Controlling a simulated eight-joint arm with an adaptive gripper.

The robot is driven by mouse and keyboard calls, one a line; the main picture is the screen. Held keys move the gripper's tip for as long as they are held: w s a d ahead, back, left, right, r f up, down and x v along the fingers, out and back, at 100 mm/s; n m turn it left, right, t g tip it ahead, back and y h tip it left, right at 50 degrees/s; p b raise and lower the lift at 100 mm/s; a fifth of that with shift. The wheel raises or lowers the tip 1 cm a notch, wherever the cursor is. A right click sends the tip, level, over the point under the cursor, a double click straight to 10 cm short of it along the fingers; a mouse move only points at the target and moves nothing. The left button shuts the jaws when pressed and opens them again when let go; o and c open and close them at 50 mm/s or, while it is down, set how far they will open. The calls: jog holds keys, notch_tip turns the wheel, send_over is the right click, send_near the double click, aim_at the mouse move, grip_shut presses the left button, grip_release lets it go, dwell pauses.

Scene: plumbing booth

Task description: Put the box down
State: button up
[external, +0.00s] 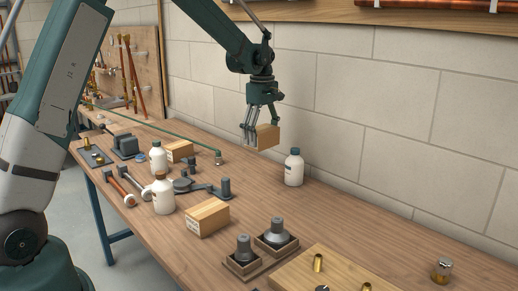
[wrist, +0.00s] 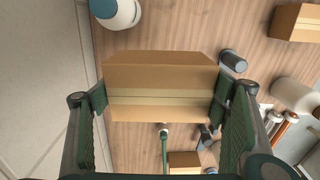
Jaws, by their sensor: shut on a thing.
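A small brown cardboard box (external: 264,137) is held in the air above the back part of the wooden workbench, near the block wall. My gripper (external: 253,131) is shut on it. In the wrist view the same box (wrist: 160,87) sits between the two green-padded fingers of my gripper (wrist: 158,100), one at each end, with a pale tape strip along it. Bench surface shows around the box in the wrist view, and the box is apart from the bench.
A white bottle (external: 293,168) stands to the right of the held box. Other boxes (external: 207,217) (external: 180,151), bottles (external: 163,194) (external: 158,158) and hammers (external: 118,187) stand or lie to the left and front. A wooden board (external: 322,275) lies at the front right. Bare bench lies below the box.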

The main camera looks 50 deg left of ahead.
jog(key=s+d, duration=0.7)
jog(key=d, duration=0.6)
jog(key=shift+m, duration=0.3)
jog(key=shift+f, duration=2.6)
jog(key=shift+s+f, duration=0.1)
jog(key=shift+f, duration=0.05)
jog(key=shift+f, duration=2.95)
jog(key=shift+f, duration=0.15)
jog(key=shift+f, duration=1.75)
jog(key=shift+f+b, duration=0.2)
jog(key=shift+b, duration=0.1)
jog(key=o, duration=1)
